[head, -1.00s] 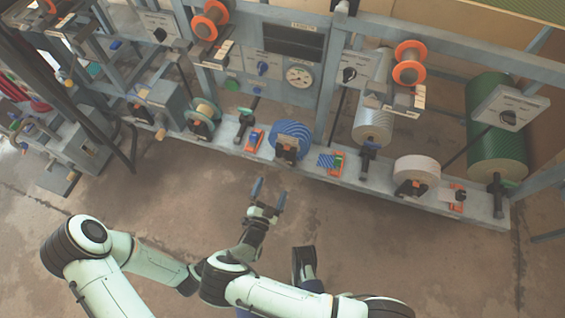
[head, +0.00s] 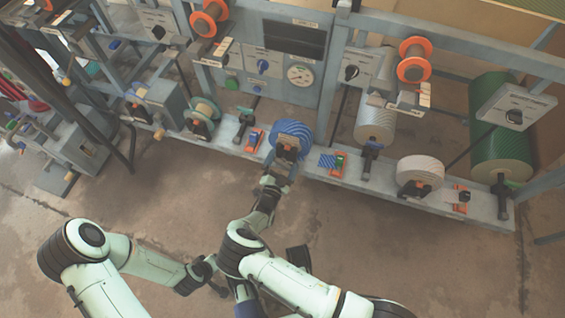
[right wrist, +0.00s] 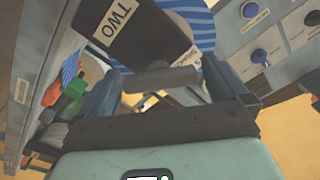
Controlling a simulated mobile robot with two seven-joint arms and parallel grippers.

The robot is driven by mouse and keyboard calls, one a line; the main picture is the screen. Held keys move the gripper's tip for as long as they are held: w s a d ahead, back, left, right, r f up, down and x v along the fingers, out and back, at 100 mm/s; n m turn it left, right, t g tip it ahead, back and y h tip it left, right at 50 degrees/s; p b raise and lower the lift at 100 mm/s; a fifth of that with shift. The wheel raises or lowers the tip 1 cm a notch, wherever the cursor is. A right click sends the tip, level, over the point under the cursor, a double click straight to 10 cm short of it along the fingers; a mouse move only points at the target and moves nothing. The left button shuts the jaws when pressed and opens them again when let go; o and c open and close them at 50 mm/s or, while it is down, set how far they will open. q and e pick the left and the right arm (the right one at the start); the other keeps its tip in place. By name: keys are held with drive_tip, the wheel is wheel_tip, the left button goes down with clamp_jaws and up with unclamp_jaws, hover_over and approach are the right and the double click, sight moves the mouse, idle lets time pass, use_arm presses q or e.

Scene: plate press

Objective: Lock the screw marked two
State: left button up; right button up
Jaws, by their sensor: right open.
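The black block (right wrist: 150,35) labelled "TWO" fills the top of the right wrist view, in front of a blue-and-white striped roll (right wrist: 192,18). A grey crossbar (right wrist: 160,79), apparently the screw's handle, sits under the block. My right gripper (right wrist: 160,90) is open, with one finger on each side of the crossbar; I cannot tell whether they touch it. In the head view the right gripper (head: 276,178) is just below the striped roll (head: 293,133).
The grey rail (head: 330,175) carries other clamps, a white roll (head: 420,170), a teal spool (head: 203,115) and orange-based blocks (head: 255,140). A panel with a gauge (head: 300,75) stands behind. The floor (head: 370,240) in front is clear.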

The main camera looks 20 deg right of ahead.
drive_tip(key=c, duration=0.9)
